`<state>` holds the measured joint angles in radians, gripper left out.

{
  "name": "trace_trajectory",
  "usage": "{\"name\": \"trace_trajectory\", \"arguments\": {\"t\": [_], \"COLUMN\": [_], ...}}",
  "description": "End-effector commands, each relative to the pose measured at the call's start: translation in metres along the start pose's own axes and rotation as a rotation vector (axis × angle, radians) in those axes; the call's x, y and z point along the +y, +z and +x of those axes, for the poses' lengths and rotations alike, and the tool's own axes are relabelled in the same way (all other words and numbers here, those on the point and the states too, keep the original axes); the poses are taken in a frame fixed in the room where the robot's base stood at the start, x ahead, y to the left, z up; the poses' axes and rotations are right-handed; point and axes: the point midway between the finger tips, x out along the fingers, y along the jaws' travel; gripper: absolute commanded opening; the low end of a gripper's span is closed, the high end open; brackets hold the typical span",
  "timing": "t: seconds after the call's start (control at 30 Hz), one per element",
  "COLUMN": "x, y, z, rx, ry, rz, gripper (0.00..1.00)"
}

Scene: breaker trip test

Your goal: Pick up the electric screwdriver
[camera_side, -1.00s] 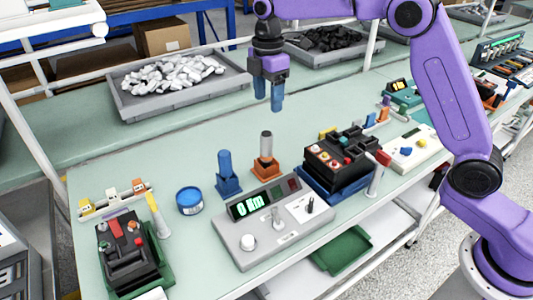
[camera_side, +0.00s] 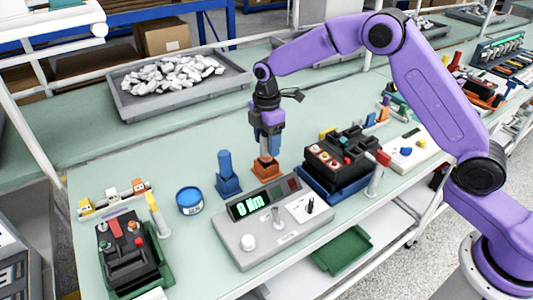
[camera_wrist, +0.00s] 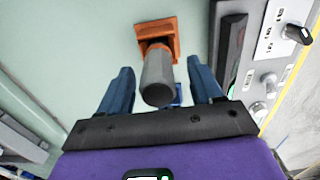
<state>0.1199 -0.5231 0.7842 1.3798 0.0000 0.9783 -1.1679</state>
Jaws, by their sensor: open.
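A grey cylindrical handle, seemingly the electric screwdriver (camera_wrist: 158,80), stands upright in an orange holder (camera_side: 265,171). The holder also shows in the wrist view (camera_wrist: 155,35). My gripper (camera_side: 266,143) is above the orange holder, pointing down. Its blue fingers are open, one on each side of the grey handle, with gaps visible in the wrist view (camera_wrist: 159,66). The fingers hide most of the handle in the side view. A second, blue handle (camera_side: 225,163) stands in a blue holder (camera_side: 228,185) just to the left.
A grey test unit with a green display (camera_side: 265,222) stands close in front of the orange holder. A black breaker block on a blue base (camera_side: 342,158) is to the right. A blue round tin (camera_side: 189,200) is to the left. The bench behind is clear up to the grey tray (camera_side: 128,110).

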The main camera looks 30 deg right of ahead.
Motion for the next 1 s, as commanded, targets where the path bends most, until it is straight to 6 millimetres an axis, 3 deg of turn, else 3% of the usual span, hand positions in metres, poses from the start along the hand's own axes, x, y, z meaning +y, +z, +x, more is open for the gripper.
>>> {"name": "trace_trajectory", "arguments": {"t": [0.2,0.47,0.5,0.67,0.7,1.0], "x": [0.002,0.002,0.002,0.002,0.002,0.003], "y": [0.001,0.000,0.000,0.000,0.000,0.000], "z": [0.026,0.029,0.029,0.029,0.029,0.025], "rx": [-0.001,0.000,0.000,0.000,0.000,0.001], "ry": [-0.001,0.001,0.001,0.001,0.001,0.003], "rz": [0.001,0.000,0.000,0.000,0.000,0.001], "gripper": [0.65,0.65,0.62,0.10,0.04,0.05]}}
